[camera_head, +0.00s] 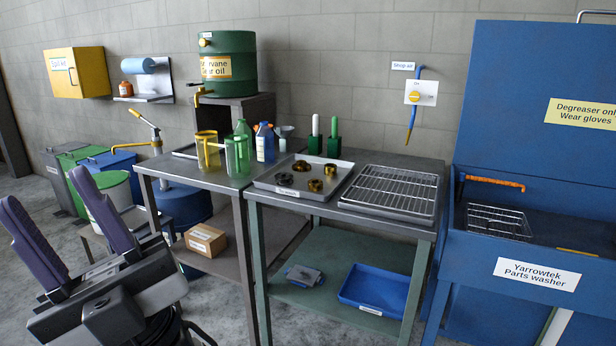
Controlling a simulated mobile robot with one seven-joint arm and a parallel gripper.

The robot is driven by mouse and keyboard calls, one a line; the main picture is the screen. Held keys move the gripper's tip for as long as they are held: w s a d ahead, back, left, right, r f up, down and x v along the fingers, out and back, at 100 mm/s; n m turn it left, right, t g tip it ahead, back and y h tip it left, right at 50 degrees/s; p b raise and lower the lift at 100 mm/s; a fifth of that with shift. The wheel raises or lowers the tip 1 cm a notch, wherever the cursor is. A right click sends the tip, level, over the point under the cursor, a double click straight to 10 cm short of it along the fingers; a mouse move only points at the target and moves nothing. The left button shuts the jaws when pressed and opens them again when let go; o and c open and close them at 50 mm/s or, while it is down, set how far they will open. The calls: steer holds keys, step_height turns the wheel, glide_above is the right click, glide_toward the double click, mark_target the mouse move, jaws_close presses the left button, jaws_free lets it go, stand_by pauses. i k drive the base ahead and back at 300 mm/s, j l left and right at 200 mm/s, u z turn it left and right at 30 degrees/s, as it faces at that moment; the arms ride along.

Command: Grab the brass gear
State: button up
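A shallow grey metal tray (265,186) on the workbench holds several small round parts. Two are brass-coloured, one at the right (330,170) and one at the front (315,185). A darker brownish ring (301,166) lies behind them and a dark grey ring (284,179) lies at the left. They are too small to tell which one is the brass gear. My gripper (45,190) is at the lower left, with its two purple fingers spread wide apart and nothing between them. It is well to the left of the tray and apart from the bench.
A wire rack (394,190) lies right of the tray. Yellow and green jugs (207,150), bottles and a funnel stand to its left and behind. The lower shelf holds a blue tray (375,290). A blue parts washer (535,225) stands right; a green drum (228,55) is behind.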

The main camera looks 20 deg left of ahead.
mark_target(302, 166)
steer(key=i+j+u, duration=0.25)
steer(key=i+j, duration=0.4)
steer(key=j, duration=0.35)
steer(key=i+j+u, duration=0.3)
steer(key=i+j, duration=0.55)
steer(key=i, duration=0.9)
